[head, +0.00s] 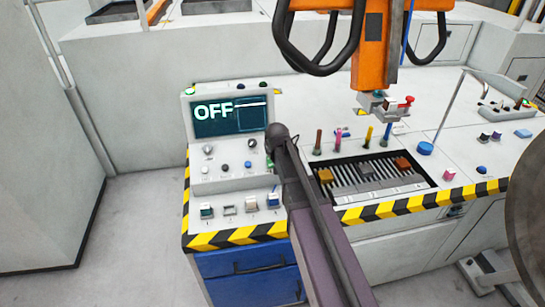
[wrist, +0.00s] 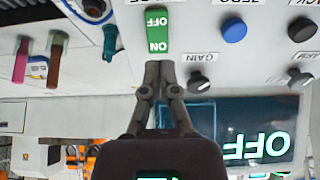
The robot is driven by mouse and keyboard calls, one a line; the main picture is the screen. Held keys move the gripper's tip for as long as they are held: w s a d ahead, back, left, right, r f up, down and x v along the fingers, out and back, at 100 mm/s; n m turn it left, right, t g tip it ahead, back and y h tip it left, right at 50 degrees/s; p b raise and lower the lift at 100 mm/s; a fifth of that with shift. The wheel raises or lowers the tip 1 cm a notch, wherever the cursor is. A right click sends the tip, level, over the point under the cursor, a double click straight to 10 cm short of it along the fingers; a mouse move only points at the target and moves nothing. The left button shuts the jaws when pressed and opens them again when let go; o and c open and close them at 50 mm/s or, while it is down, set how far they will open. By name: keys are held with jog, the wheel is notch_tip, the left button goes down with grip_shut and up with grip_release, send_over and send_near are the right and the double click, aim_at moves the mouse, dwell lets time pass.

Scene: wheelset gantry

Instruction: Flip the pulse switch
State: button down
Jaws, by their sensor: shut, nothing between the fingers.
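In the wrist view a green rocker switch (wrist: 158,30) marked ON and OFF sits on the light panel. The screen (wrist: 260,130) reads OFF, upside down in this view. In the head view the screen (head: 231,116) also reads OFF, and my arm hides the switch and fingertips.
A blue button (wrist: 233,30), a black button (wrist: 302,30) and a gain knob (wrist: 201,80) are close by. Several small switches (head: 230,209) line the console's front. To the right are upright coloured handles (head: 368,134) and an orange hanging column (head: 371,45).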

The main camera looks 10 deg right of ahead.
aim_at(270, 162)
jog(key=shift+b+x, duration=1.55)
jog(key=shift+x, duration=0.75)
jog(key=shift+w, duration=0.15)
jog(key=shift+d, duration=0.1)
